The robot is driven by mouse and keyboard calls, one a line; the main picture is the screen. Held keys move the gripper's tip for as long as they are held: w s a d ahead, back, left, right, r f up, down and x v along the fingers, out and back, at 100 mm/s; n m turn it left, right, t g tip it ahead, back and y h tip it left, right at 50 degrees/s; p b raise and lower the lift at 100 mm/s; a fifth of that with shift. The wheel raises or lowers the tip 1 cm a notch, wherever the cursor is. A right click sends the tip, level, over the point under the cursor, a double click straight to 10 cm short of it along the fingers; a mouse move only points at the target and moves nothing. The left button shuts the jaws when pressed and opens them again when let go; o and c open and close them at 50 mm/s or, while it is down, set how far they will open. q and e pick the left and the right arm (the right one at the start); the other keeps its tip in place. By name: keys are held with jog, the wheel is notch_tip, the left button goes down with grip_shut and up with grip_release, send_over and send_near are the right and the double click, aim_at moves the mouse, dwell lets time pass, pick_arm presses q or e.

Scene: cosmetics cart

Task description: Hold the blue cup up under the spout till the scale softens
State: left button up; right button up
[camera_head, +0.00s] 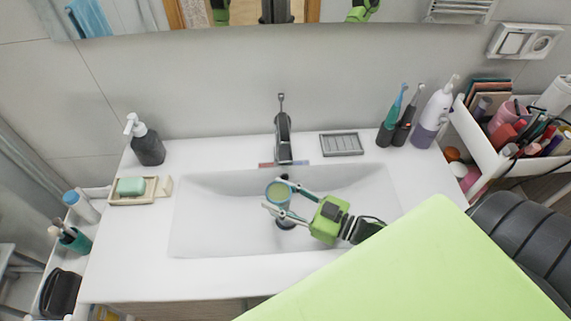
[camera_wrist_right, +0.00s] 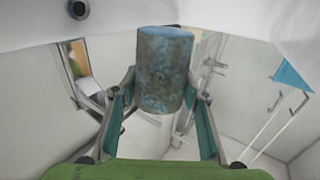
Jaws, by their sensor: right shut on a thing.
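The blue cup (camera_head: 278,193) is held over the white sink basin (camera_head: 200,215), just in front of the dark faucet (camera_head: 283,140). From above, it shows a blue rim and a yellow-green inside. In the right wrist view the cup (camera_wrist_right: 165,68) has a blue end and a wall mottled with grey-brown patches. My right gripper (camera_head: 285,202) reaches in from the right and is shut on the cup, one finger on each side. I cannot tell whether the spout is directly over the cup, and no water stream is visible. My left gripper is not in view.
A grey soap dish (camera_head: 341,144), two electric toothbrushes (camera_head: 405,125) and a white bottle (camera_head: 434,112) stand right of the faucet. A soap dispenser (camera_head: 146,142) and green soap (camera_head: 131,186) are on the left. A crowded cart (camera_head: 485,158) stands at right.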

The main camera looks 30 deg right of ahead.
jog(key=shift+s+a+p, duration=0.45)
jog(key=shift+s+a, duration=0.4)
jog(key=shift+s, duration=0.1)
jog(key=shift+r, duration=0.1)
